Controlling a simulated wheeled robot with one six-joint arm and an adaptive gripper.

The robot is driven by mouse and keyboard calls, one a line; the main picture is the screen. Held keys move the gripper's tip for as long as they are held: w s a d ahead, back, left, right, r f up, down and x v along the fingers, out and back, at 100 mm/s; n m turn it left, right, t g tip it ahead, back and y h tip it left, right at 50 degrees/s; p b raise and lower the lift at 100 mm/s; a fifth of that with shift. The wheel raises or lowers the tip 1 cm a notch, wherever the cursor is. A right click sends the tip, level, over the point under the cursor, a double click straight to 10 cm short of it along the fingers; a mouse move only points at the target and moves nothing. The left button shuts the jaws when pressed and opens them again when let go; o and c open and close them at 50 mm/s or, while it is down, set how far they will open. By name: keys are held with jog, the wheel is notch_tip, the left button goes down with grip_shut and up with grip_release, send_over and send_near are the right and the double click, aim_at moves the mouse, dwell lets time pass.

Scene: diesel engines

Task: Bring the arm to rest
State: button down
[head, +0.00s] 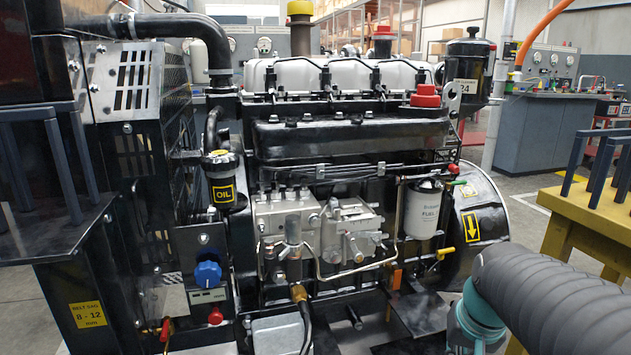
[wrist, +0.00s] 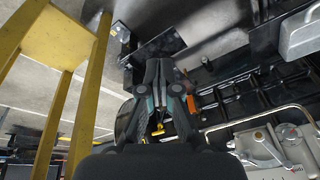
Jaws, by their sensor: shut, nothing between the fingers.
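My arm (head: 550,295), in a grey ribbed sleeve with a teal joint, enters the head view at the lower right, in front of the engine's right end. My gripper (wrist: 159,66) shows in the wrist view, its dark fingers together and empty. The head view does not show its fingertips. The black diesel engine (head: 350,140) fills the middle of the head view. Its grey injection pump (head: 315,225) also shows at the lower right of the wrist view (wrist: 275,148). I cannot tell the gap between the fingers and the engine parts behind them.
A white fuel filter (head: 423,210) and yellow-handled valve (head: 445,253) are left of my arm. A yellow table (head: 575,207) with dark uprights stands at right; a yellow frame (wrist: 87,95) is left of my gripper. Grey floor (head: 530,225) shows between engine and table.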

jog(key=s+a+r+n+t, duration=0.2)
jog(key=s+a+r+n, duration=0.1)
jog(key=s+a, duration=0.4)
jog(key=shift+s+a+n+p, duration=0.25)
jog(key=shift+s+p, duration=0.2)
jog(key=shift+s, duration=0.55)
